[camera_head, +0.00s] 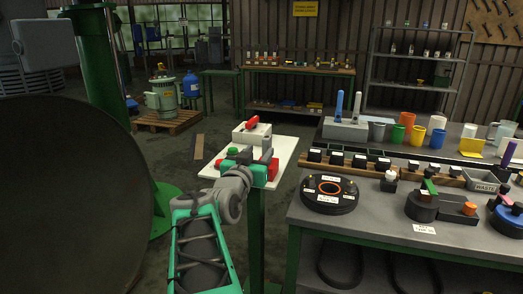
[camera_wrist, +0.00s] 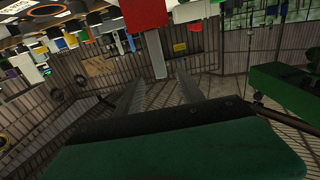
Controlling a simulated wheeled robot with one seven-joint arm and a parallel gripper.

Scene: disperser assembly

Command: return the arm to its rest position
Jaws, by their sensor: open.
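My gripper (camera_head: 260,172) is at the end of my teal and grey arm, over the near part of a small white stand top (camera_head: 285,150). A red part shows beside my gripper in the head view, partly hidden. A red block (camera_wrist: 145,14) shows beyond the fingers in the tilted wrist view; I cannot tell whether it touches anything.
A large dark round shape (camera_head: 70,190) fills the left. Floor shows between.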

